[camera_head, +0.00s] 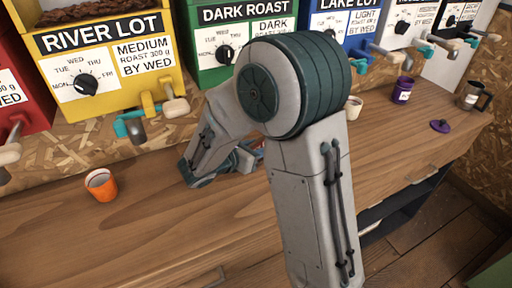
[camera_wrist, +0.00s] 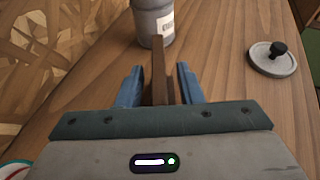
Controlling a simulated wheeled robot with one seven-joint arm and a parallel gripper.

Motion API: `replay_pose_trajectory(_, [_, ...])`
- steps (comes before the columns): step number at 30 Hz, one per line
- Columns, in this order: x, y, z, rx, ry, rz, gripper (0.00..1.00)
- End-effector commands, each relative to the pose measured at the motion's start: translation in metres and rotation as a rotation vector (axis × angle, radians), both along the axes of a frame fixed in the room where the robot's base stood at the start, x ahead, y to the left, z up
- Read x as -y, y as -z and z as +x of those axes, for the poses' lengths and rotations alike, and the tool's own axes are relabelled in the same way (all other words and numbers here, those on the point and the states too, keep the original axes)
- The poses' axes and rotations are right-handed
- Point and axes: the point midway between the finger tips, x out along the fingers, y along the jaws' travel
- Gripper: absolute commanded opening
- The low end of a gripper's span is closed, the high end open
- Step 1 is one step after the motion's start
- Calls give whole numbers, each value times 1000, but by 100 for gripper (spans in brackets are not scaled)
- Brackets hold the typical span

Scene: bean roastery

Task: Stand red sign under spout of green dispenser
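My gripper (camera_wrist: 159,70) is open in the wrist view, with its two blue fingers apart. A thin brown upright piece (camera_wrist: 159,60) stands between the fingers, seen edge-on, with a gap on each side. I cannot tell for sure whether it is the red sign. In the head view my arm hides most of the gripper, and a small reddish patch (camera_head: 261,147) shows beside it. The green dispenser (camera_head: 207,62), labelled DARK ROAST, stands behind my arm, and its spout is hidden.
A grey labelled canister (camera_wrist: 153,18) and a grey lid (camera_wrist: 272,62) with a black knob are near my gripper. An orange cup (camera_head: 101,186) stands on the counter (camera_head: 150,235) at left. A purple mug (camera_head: 402,91) and purple lid (camera_head: 440,126) are at right.

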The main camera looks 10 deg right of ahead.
Motion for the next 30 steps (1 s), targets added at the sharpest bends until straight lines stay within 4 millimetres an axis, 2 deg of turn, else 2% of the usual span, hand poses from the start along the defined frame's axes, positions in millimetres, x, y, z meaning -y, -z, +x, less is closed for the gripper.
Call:
replay_pose_trajectory(11, [0,-7,0,0,1,0,32])
replay_pose_trajectory(24, [-70,-34,-46,1,-5,1,32])
replay_pose_trajectory(30, [-90,-43,-59,1,-2,0,32])
